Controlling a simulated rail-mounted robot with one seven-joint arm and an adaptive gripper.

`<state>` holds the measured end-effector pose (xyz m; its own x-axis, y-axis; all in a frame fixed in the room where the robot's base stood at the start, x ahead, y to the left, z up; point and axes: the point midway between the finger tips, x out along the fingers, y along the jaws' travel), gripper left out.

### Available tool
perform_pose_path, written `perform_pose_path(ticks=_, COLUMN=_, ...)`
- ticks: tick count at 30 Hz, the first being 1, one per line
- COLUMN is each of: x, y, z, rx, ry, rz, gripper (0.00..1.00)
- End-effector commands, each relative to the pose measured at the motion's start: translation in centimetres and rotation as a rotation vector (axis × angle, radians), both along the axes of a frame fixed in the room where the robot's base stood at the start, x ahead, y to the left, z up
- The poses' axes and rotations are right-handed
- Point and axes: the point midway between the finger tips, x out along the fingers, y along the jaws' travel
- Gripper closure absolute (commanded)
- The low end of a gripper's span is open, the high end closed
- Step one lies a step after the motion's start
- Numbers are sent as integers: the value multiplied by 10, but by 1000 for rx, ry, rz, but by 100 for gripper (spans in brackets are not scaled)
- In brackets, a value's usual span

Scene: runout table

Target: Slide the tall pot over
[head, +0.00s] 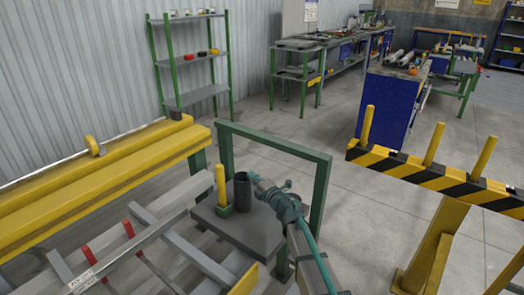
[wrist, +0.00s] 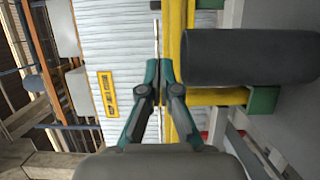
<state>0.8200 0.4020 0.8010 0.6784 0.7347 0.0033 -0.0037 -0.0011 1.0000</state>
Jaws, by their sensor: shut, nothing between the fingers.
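The tall pot (head: 242,192) is a dark grey cylinder standing upright on a small grey table (head: 250,230). In the wrist view the pot (wrist: 250,58) lies sideways in the picture, its rim end toward the fingers. My gripper (head: 254,178) is at the right of the pot's upper part in the head view. In the wrist view my gripper (wrist: 159,66) has its teal fingers together and empty, just left of the pot's rim end. I cannot tell whether they touch the pot.
A yellow post (head: 221,184) in a green base stands left of the pot, close to it. A green frame (head: 285,148) rises behind the table. Yellow beams (head: 110,180) lie at left. A striped barrier (head: 430,178) stands at right, with clear floor between.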

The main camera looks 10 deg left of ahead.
Motion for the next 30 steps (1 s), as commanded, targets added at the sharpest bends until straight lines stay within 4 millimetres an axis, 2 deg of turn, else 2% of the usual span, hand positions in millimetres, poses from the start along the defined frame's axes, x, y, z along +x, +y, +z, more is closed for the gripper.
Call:
perform_pose_path(ticks=1, x=21, y=2, z=-4, rx=-1, ry=1, rz=-3, gripper=100)
perform_pose_path(ticks=18, x=149, y=7, z=-5, rx=-1, ry=2, rz=-2, gripper=100)
perform_pose_path(ticks=24, x=183, y=8, z=-5, rx=-1, ry=1, rz=-1, gripper=100)
perform_pose_path(ticks=30, x=199, y=8, z=-4, rx=-1, ry=2, rz=0, gripper=100)
